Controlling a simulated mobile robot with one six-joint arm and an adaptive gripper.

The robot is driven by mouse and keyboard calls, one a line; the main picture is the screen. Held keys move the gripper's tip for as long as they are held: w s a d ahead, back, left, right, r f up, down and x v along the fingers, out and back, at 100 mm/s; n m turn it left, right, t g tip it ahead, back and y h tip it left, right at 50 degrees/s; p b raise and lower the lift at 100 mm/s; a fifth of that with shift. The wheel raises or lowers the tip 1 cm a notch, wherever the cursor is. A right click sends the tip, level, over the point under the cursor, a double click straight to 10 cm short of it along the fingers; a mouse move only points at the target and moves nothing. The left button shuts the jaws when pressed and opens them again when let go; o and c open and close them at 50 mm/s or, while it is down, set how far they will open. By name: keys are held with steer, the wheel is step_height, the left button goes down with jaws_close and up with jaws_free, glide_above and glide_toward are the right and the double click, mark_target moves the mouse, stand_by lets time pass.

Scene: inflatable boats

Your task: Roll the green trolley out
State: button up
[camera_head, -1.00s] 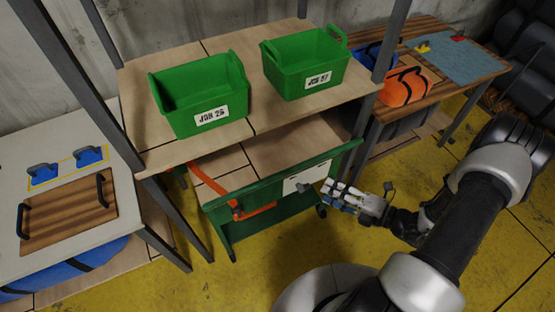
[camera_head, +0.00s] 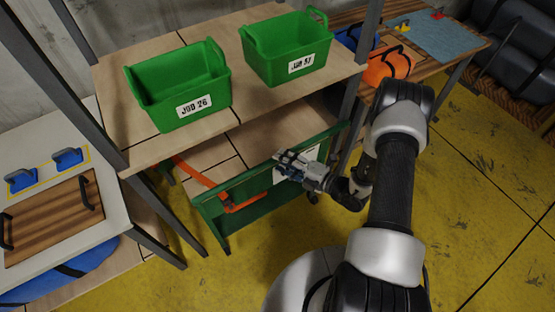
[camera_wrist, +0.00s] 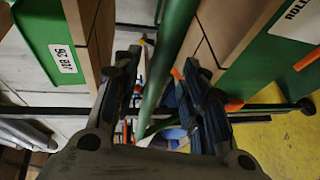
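The green trolley (camera_head: 262,191) stands under the wooden shelf, with a wooden top, an orange strap-like part (camera_head: 203,178) and a white label on its front. My gripper (camera_head: 284,161) is at the trolley's front top edge, beside the label, and partly covers it. In the wrist view my gripper (camera_wrist: 160,92) has its two dark fingers spread apart. A green bar (camera_wrist: 172,58) runs between them, with gaps on both sides. Whether a finger touches the bar I cannot tell.
Two green bins, JOB 26 (camera_head: 178,86) and JOB 37 (camera_head: 288,48), stand on the shelf (camera_head: 238,101) above the trolley. Dark shelf posts rise on both sides. A white bench (camera_head: 85,225) is at left, a wooden table with an orange bag (camera_head: 388,68) at right. Yellow floor in front is open.

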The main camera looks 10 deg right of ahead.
steer(key=shift+x, duration=1.55)
jaws_close()
